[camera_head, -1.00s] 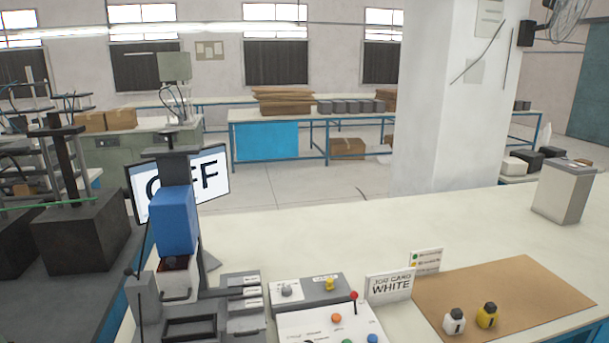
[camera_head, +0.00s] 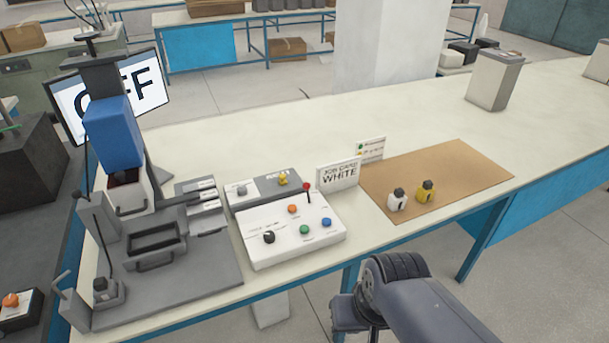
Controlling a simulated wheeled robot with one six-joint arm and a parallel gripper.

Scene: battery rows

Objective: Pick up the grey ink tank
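No thing is labelled as the grey ink tank. A small grey object with a dark top (camera_head: 107,287) stands at the front left of the grey machine base and may be it. A small grey piece (camera_head: 241,190) on the panel behind the button box is another grey candidate, perhaps a knob. A white bottle with a dark cap (camera_head: 398,200) and a yellow bottle with a dark cap (camera_head: 427,191) stand upright on the brown mat (camera_head: 470,160). My dark arm shows at the bottom right, in front of the bench. No gripper fingers are visible.
A press with a blue block (camera_head: 114,132) stands at the bench's left. A white button box (camera_head: 290,232) with a red-tipped lever and a card reading WHITE (camera_head: 339,174) are mid-bench. A grey box (camera_head: 494,80) stands far right. The bench top (camera_head: 270,135) behind is clear.

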